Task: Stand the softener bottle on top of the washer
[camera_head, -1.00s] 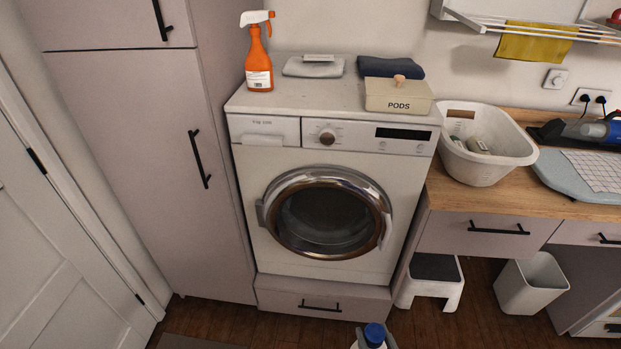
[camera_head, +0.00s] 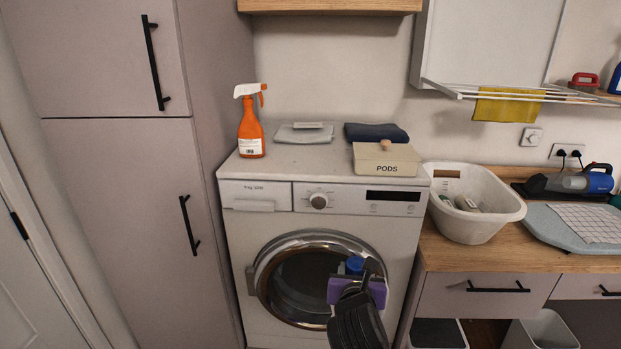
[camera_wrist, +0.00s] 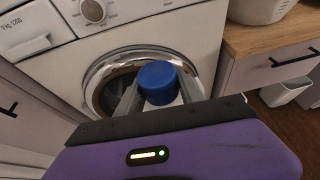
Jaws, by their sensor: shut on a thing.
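The white washer (camera_head: 235,249) stands in the middle of the head view, its round door closed. On its top (camera_head: 289,166) are an orange spray bottle, folded cloths and a pods box, with bare surface at the front and middle. My gripper (camera_head: 352,268) is in front of the washer door, below the level of the top. It is shut on the softener bottle, whose blue cap (camera_head: 355,264) shows just beyond it. In the wrist view the blue cap (camera_wrist: 158,82) sits between the two grey fingers (camera_wrist: 160,98). Most of the bottle's body is hidden by my gripper.
The orange spray bottle (camera_head: 250,128) is at the washer's back left. The pods box (camera_head: 386,160) is at the right, with a dark cloth (camera_head: 376,132) behind it and a grey cloth (camera_head: 304,134) at the back middle. A white basket (camera_head: 475,222) stands on the counter to the right.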

